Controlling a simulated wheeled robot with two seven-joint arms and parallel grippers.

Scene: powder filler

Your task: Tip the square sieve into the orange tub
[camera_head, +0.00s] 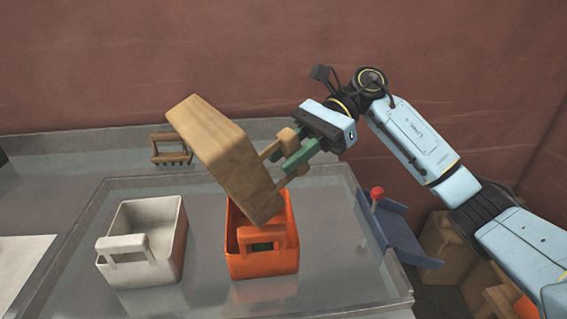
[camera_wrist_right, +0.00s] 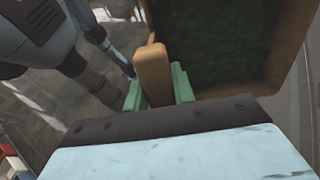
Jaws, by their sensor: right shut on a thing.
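The square sieve (camera_head: 228,158) is a box with light wooden walls, steeply tilted above the orange tub (camera_head: 265,263). My right gripper (camera_head: 289,157) has green fingers shut on the sieve's wooden handle, to the right of the sieve. In the right wrist view the handle (camera_wrist_right: 152,75) sits between the green fingers, and the sieve's dark green inside (camera_wrist_right: 215,45) shows beyond it. The sieve's lower corner covers part of the tub's opening; whether they touch, and what lies in the tub, I cannot tell. My left gripper is not in view.
A white tub (camera_head: 143,247) with a handle stands left of the orange tub on the grey tray (camera_head: 345,292). A brown rack-like piece (camera_head: 170,149) stands behind. A blue angled part with a red knob (camera_head: 377,193) is at the right edge. Cardboard boxes (camera_head: 440,243) sit lower right.

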